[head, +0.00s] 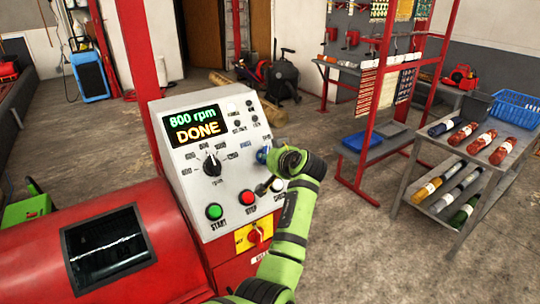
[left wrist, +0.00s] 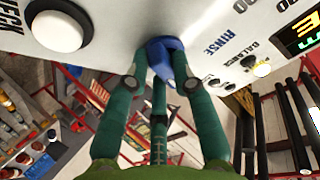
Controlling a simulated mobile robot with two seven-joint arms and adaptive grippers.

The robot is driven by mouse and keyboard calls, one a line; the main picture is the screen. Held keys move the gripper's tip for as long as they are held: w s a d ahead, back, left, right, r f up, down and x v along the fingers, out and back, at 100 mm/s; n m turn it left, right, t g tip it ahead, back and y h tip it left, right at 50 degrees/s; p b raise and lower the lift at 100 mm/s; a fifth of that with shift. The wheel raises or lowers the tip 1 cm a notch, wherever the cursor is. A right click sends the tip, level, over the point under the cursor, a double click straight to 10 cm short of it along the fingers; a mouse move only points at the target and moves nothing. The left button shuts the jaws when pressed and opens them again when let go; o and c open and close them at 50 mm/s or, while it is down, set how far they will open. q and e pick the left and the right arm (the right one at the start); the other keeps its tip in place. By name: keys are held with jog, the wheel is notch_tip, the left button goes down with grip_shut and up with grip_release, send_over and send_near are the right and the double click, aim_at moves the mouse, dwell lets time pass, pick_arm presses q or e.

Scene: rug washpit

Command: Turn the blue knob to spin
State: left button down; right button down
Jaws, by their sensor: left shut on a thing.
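The blue knob (head: 262,156) is on the sloped white control panel (head: 205,135), right of the black rpm knob (head: 212,164). My left gripper (head: 272,160) reaches it and hides part of it. In the left wrist view the fingers (left wrist: 162,80) are shut on the blue knob (left wrist: 165,56), one at each side. The word RINSE stands beside the knob there; its pointer mark is hidden, so I cannot tell its setting. The display (head: 195,123) reads 800 rpm, DONE. My right gripper is not in view.
Below the knobs are a green START button (head: 214,211), a red STOP button (head: 247,197) and a white CHECK button (head: 277,185), close to my left arm. A red-and-yellow switch (head: 259,236) sits lower. A grey cart (head: 470,170) with rolled rugs stands right.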

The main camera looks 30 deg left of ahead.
pick_arm(q)
jog(key=shift+a+r, duration=0.25)
jog(key=shift+r, duration=0.35)
jog(key=c, duration=1)
grip_release()
jog(key=shift+w, duration=0.1)
jog(key=shift+c, duration=0.2)
jog(key=shift+f, duration=0.45)
jog(key=shift+d+r, duration=0.2)
jog(key=shift+d, duration=0.25)
jog(key=v, duration=0.6)
jog(key=shift+s, duration=0.35)
